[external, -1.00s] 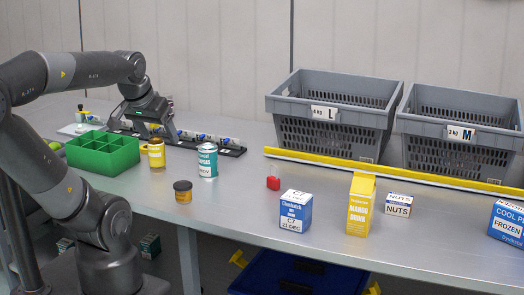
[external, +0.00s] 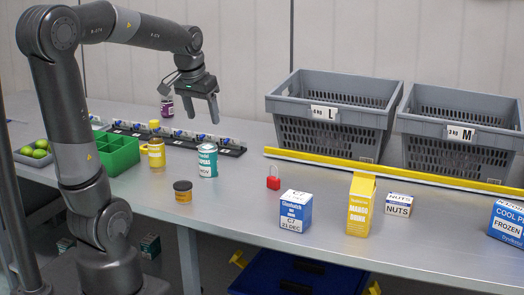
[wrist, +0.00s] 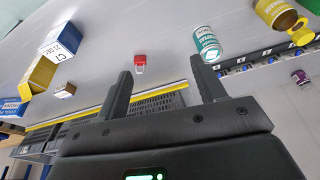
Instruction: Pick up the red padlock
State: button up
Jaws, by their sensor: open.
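The red padlock (external: 273,183) stands on the grey table with its shackle up, in front of the yellow strip and to the right of the teal can. It also shows in the wrist view (wrist: 140,61), beyond and between my two fingers. My gripper (external: 202,118) is open and empty. It hangs in the air above the back of the table, to the left of the padlock and well apart from it. Nothing covers the padlock in either view.
A teal can (external: 207,160) and a dark jar (external: 183,191) stand left of the padlock. A blue box (external: 295,211) and a yellow carton (external: 360,205) stand to its right. A yellow strip (external: 400,172) and two grey crates, L (external: 330,118) and M (external: 460,140), are behind.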

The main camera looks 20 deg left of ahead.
jog(key=w+d+f+m+g, duration=0.15)
jog(key=w+d+f, duration=0.3)
jog(key=w, duration=0.55)
jog(key=g, duration=0.2)
send_over(273, 177)
jog(key=shift+m, duration=0.35)
notch_tip(273, 177, down, 8)
jog(key=shift+s+a+f, duration=0.1)
jog(key=shift+f, duration=0.35)
jog(key=f, duration=0.5)
jog(key=shift+d+f, duration=0.2)
jog(key=shift+f, duration=2.7)
jog(key=shift+c, duration=0.3)
jog(key=c, duration=1)
